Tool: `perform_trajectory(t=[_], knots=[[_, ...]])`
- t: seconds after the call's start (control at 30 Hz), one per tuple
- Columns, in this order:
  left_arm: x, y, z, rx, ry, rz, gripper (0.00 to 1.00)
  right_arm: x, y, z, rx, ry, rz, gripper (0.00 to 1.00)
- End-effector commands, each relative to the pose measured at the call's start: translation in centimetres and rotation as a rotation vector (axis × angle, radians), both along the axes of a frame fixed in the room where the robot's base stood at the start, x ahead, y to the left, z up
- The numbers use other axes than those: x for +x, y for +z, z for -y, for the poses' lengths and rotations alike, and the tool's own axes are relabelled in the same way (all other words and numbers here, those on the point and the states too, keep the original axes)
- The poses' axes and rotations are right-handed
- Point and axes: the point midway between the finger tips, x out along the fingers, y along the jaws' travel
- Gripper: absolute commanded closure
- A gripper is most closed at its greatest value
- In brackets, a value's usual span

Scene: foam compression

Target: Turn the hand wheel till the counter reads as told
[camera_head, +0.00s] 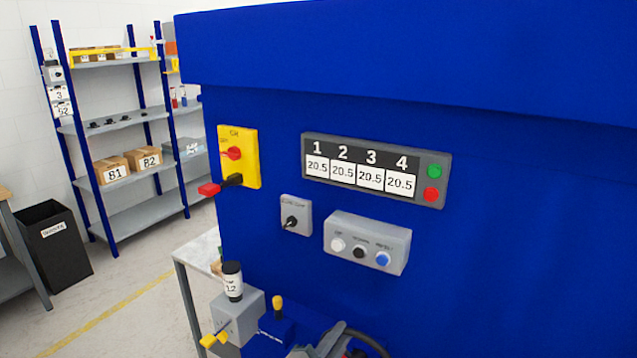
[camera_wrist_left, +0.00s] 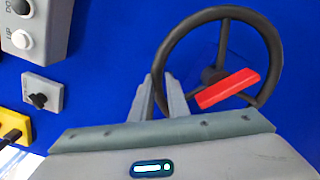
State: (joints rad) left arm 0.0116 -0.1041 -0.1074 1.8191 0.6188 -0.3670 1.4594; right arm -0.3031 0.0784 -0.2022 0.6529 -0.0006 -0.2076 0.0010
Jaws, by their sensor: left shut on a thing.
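The black hand wheel (camera_wrist_left: 272,50) stands against the blue panel in the left wrist view, with a red bar (camera_wrist_left: 228,88) across its lower part. Part of its dark rim (camera_head: 368,338) shows at the bottom of the head view. My left gripper (camera_wrist_left: 160,82) is shut on the wheel's rim at its left side; it shows partly at the bottom of the head view (camera_head: 328,340). The display panel (camera_head: 370,199) carries columns 1 to 4, each reading 20.5. I cannot tell which readout is the wheel's counter. My right gripper is not in view.
Below the display is a grey button box (camera_head: 366,243); a small switch (camera_head: 296,215) and a yellow switch plate (camera_head: 246,158) are to its left. A grey box with a bottle (camera_head: 232,283) on it stands at lower left. Shelves (camera_head: 125,125) and a black bin (camera_head: 55,250) stand behind.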

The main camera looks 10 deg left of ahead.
Motion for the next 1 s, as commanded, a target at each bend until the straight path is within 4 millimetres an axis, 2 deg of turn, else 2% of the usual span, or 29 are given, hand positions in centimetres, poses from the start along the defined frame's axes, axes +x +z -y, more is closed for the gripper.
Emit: perform_trajectory(t=[0.03, 0.23, 0.5, 0.53, 0.7, 0.77, 1.0], knots=[[0.5, 1.2, -1.0, -0.024, 0.018, 0.019, 1.0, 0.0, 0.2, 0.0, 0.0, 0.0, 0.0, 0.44], [0.7, 0.8, -1.6, -0.102, 0.018, -0.007, 1.0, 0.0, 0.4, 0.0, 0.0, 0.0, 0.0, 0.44], [0.7, 0.7, -1.8, -0.112, 0.018, -0.011, 1.0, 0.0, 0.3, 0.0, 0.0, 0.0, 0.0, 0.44], [0.7, 0.7, -1.8, -0.112, 0.018, -0.011, 0.83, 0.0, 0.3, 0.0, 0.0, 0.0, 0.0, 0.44], [0.6, 0.5, -1.6, -0.112, 0.015, -0.015, 0.43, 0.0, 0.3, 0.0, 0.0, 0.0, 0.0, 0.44], [0.6, 0.4, -1.5, -0.112, 0.014, -0.017, 0.3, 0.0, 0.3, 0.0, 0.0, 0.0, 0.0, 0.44], [0.5, 0.1, -1.3, -0.113, 0.01, -0.024, 0.3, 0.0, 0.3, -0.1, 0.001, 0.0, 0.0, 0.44]])
